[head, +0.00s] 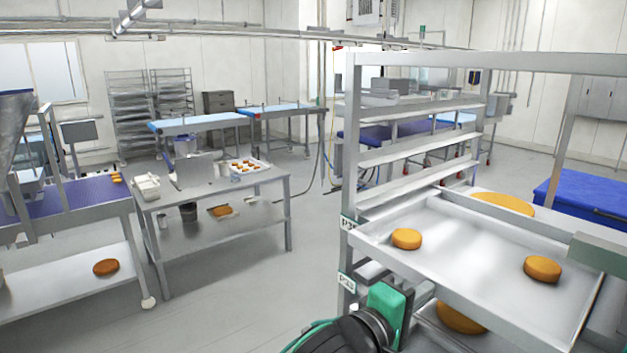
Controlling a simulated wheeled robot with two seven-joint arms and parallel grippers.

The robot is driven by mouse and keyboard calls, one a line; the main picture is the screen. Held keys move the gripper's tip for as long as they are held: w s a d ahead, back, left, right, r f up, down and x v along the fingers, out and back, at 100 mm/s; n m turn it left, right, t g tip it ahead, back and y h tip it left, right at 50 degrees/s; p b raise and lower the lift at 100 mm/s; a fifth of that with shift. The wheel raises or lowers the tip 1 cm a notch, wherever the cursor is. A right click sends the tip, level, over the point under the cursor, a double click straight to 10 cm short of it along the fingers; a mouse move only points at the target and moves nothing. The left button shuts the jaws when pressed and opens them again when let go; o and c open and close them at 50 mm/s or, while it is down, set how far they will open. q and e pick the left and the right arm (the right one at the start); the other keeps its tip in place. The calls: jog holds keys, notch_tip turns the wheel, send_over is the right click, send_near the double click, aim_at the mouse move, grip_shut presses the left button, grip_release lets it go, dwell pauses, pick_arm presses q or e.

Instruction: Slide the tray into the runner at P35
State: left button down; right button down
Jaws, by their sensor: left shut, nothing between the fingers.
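A shallow metal tray (440,225) with two orange-brown rounds (406,239) (543,269) on it is at the rack (352,130). Its near left corner is by the rack's left post, just under a label (347,224) that starts with P3; its last digit is unclear. The tray looks level and extends towards me; how far it sits in a runner is unclear. My left gripper (388,303), green and black, is shut and empty below the tray's near edge.
Another label (345,283) is lower on the post. More rounds (503,203) show behind and under the tray. A grey-green block (600,254) overlaps the tray at right. A steel table (270,177) and a conveyor (75,198) stand left, with clear floor between table and rack.

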pick_arm(q)
jog(key=shift+w+d, duration=0.1)
dwell(0.3)
jog(key=shift+p+x, duration=0.35)
jog(key=shift+x, duration=2.8)
jog(key=p+v, duration=0.5)
jog(key=v, duration=1.1)
